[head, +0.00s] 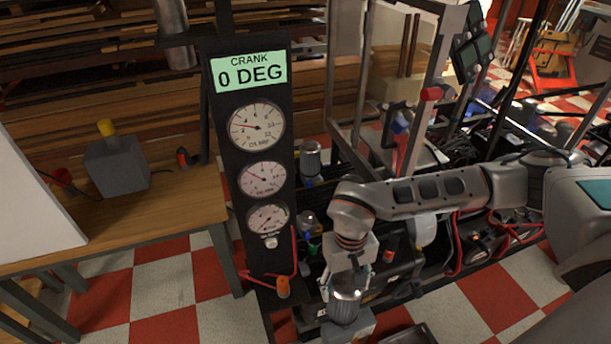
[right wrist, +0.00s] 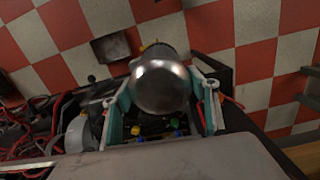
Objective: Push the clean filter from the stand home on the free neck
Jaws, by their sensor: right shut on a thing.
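My right gripper (head: 346,283) is shut on a shiny metal canister, the filter (head: 345,304), low in the middle of the head view. In the right wrist view the filter (right wrist: 161,88) sits between the two pale green fingers of the gripper (right wrist: 160,108), its rounded metal end toward the camera. Its far end is hidden, and I cannot tell whether it touches anything there. I cannot make out the free neck or the stand for certain. My left gripper is not in view.
A dark gauge panel (head: 285,140) with a green "0 DEG" display stands left of my arm. Similar metal canisters (head: 310,158) (head: 305,222) stand beside it. Machinery with red cables (head: 458,240) lies under my right arm. A wooden bench (head: 170,207) is at left.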

